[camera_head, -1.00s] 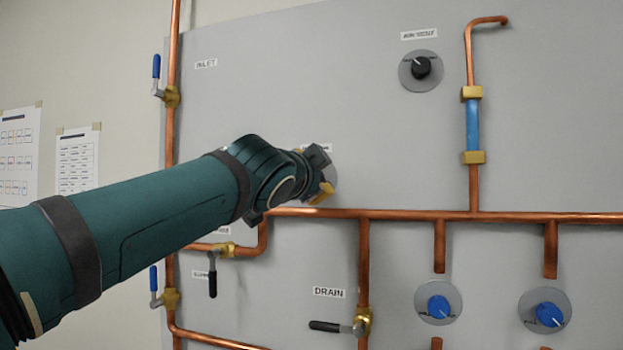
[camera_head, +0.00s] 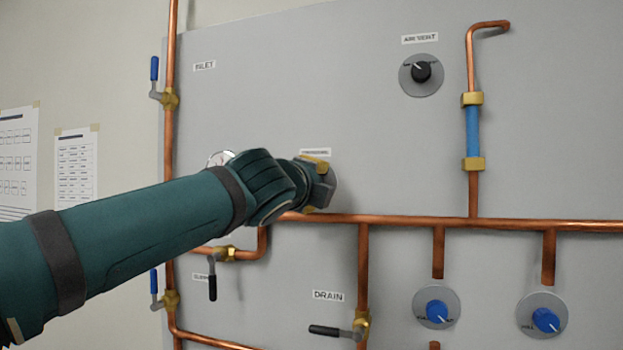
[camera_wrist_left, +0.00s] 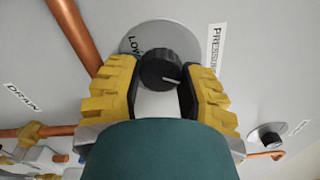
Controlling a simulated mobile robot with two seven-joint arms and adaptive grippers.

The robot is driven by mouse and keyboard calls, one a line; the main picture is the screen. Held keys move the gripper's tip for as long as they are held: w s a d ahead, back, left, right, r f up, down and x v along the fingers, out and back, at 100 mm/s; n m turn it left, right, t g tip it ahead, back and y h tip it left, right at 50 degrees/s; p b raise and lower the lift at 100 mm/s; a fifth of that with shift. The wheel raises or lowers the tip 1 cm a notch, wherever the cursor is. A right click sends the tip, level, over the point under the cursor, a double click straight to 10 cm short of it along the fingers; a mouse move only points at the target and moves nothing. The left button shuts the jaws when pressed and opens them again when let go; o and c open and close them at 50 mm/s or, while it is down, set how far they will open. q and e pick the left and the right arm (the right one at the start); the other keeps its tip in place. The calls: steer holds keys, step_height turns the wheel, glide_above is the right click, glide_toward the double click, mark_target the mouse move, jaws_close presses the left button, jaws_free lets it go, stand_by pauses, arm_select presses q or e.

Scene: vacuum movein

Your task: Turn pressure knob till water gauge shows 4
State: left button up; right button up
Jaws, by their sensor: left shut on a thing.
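The black pressure knob (camera_wrist_left: 160,70) sits on a round grey plate (camera_wrist_left: 148,38) marked "LOW", beside a "PRESSURE" label (camera_wrist_left: 215,50). My left gripper (camera_head: 321,184) reaches it from the left in the head view. In the wrist view its yellow-padded fingers stand on either side of the knob, shut on it. The knob is hidden behind the gripper in the head view. A round white gauge (camera_head: 220,157) shows only its upper edge above my left arm; its reading cannot be made out. My right gripper is not in view.
A copper pipe (camera_head: 420,221) runs across the panel just below the gripper. The air knob (camera_head: 421,72) is at upper right, and two blue knobs (camera_head: 437,311) (camera_head: 546,320) are at lower right. The drain valve handle (camera_head: 330,331) is below.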

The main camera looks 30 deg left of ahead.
arm_select(q)
steer(key=shift+m+p, duration=0.65)
steer(key=shift+m, duration=2.95)
steer(key=o, duration=1.2)
steer(key=shift+f, duration=0.1)
steer(key=v, duration=1.2)
